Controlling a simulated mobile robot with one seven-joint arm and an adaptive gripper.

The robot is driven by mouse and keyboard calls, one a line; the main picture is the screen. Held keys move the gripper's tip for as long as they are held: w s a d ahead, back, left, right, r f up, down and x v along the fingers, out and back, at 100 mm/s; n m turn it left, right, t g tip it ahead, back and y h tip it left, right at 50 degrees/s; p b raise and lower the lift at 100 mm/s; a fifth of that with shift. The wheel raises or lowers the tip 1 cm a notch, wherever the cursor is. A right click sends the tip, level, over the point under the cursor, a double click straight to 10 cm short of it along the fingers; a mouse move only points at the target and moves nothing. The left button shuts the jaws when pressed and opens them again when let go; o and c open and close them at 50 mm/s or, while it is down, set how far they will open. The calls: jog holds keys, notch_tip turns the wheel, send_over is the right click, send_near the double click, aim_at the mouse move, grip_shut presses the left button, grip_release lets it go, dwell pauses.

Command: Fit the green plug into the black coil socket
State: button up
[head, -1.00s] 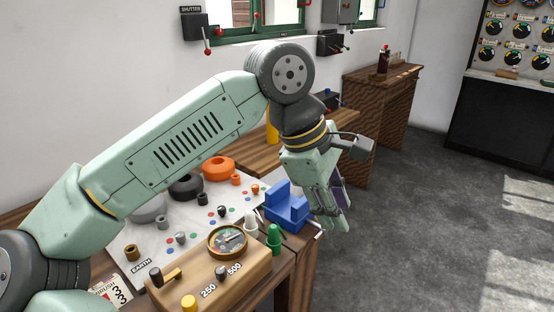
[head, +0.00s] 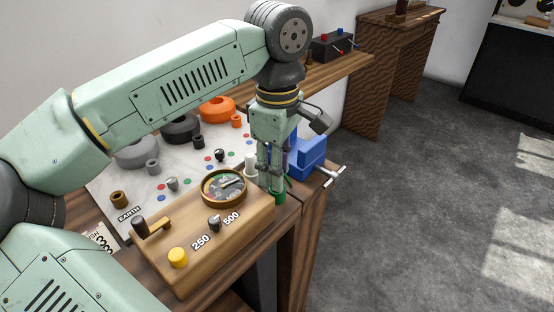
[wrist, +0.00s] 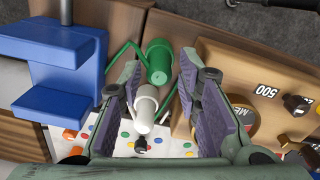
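The green plug stands upright at the bench edge, beside the wooden meter box; in the head view only its base (head: 278,198) shows under my fingers. In the wrist view the green plug (wrist: 159,62) stands between the fingertips, with room on both sides and a green lead running left. My gripper (head: 270,186) points down over it, open and empty; its two purple-padded fingers (wrist: 158,78) show apart. The black coil (head: 181,129) lies on the white panel between a grey and an orange coil.
A white plug (head: 250,166) stands close behind the green one, also showing between my fingers (wrist: 146,104). A blue vice (head: 310,152) is close on the right. The wooden meter box (head: 205,245) with a dial and knobs is in front. Open floor lies right.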

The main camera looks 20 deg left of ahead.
notch_tip(320, 180, down, 2)
jog(key=shift+f+b, duration=0.2)
jog(key=shift+b, duration=0.25)
jog(key=shift+c, duration=0.3)
grip_shut()
jog(key=shift+o, duration=0.2)
grip_release()
jog(key=shift+r, duration=0.2)
grip_shut()
